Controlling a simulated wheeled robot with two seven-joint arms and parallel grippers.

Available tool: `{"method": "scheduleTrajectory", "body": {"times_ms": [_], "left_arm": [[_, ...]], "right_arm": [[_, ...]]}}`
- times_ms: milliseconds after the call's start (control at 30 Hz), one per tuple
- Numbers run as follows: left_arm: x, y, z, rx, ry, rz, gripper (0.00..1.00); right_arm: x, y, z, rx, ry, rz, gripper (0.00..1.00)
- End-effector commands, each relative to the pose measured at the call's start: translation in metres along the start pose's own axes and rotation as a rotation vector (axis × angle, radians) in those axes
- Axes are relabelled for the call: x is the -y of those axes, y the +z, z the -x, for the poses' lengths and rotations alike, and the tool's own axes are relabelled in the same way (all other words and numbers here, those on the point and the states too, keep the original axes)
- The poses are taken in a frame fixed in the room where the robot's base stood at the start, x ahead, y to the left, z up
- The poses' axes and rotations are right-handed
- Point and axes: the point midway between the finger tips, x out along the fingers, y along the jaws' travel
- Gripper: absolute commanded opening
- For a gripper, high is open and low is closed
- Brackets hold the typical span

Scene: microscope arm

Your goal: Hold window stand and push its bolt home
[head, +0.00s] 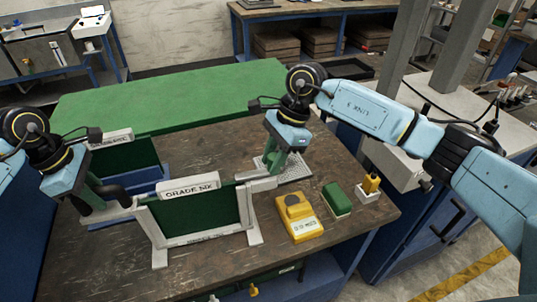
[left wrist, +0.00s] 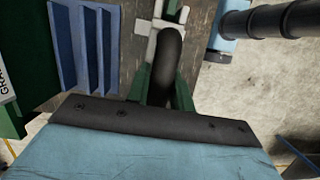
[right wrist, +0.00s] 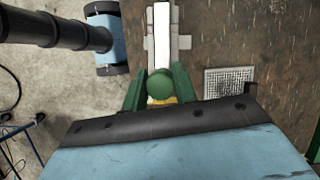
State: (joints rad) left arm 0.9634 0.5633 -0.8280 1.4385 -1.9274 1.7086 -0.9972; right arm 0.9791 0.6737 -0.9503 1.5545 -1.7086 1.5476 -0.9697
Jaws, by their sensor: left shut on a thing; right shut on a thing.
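The window stand (head: 157,236) has a pale frame, a green pane and a plate lettered "GRADE NK"; it stands upright near the front of the brown table. My left gripper (head: 108,194) is shut on the dark curved handle (left wrist: 170,62) on the stand's left side. My right gripper (head: 280,160) is shut on the green round knob (right wrist: 159,84) of the bolt at the right side. The pale bolt bar (right wrist: 161,25) runs from the knob toward the frame. I cannot tell how deep the bolt sits.
A second green board (head: 128,155) stands in a blue rack behind. To the right lie a yellow device (head: 300,222), a green block (head: 337,199), a white holder with a yellow item (head: 369,188) and a metal grid (right wrist: 229,82). A green mat (head: 180,98) covers the back.

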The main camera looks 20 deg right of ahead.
Motion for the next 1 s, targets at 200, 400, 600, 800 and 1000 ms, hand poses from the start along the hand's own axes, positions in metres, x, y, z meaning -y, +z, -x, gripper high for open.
{"method": "scheduleTrajectory", "body": {"times_ms": [200, 400, 600, 800, 1000], "left_arm": [[0.0, 0.002, 0.0, 0.005, 0.0, -0.005, 0.0], [0.0, 0.003, 0.0, 0.006, 0.0, -0.006, 0.0], [0.0, 0.003, -0.001, 0.006, -0.001, -0.006, 0.0], [0.0, 0.002, 0.0, 0.005, -0.001, -0.005, 0.0], [0.0, 0.002, 0.0, 0.004, -0.001, -0.003, 0.0]], "right_arm": [[0.004, 0.019, -0.008, 0.006, -0.001, 0.004, 0.0], [0.003, 0.02, -0.008, 0.008, -0.001, 0.006, 0.0], [0.003, 0.019, -0.007, 0.006, 0.0, 0.005, 0.5], [0.003, 0.018, -0.007, 0.004, 0.0, 0.003, 0.5], [0.004, 0.018, 0.005, 0.002, -0.003, 0.003, 0.5]]}}
